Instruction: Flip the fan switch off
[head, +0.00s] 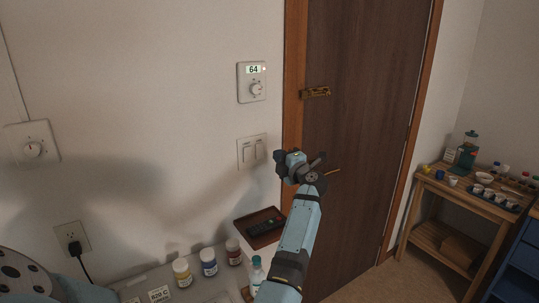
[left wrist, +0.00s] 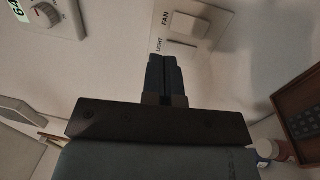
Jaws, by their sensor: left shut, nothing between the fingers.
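The white wall plate (head: 252,151) with two side-by-side rockers is left of the door frame; its labels are too small to read in the head view. In the left wrist view the fan switch (left wrist: 191,24) is a pale rocker beside the word FAN. The light switch (left wrist: 183,44) is beside the word LIGHT, closer to my fingertips. My left gripper (head: 281,160) is just right of the plate in the head view. In the left wrist view its dark fingers (left wrist: 165,58) are shut together and empty, overlapping the plate's lower part. Contact cannot be told. My right gripper is not seen.
A thermostat (head: 252,82) reading 64 is on the wall above the plate. A brown tray (head: 258,240) with a black remote and several bottles (head: 209,262) stand on the counter below. The wooden door (head: 362,130) is to the right, with a wooden shelf table (head: 440,236) beyond.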

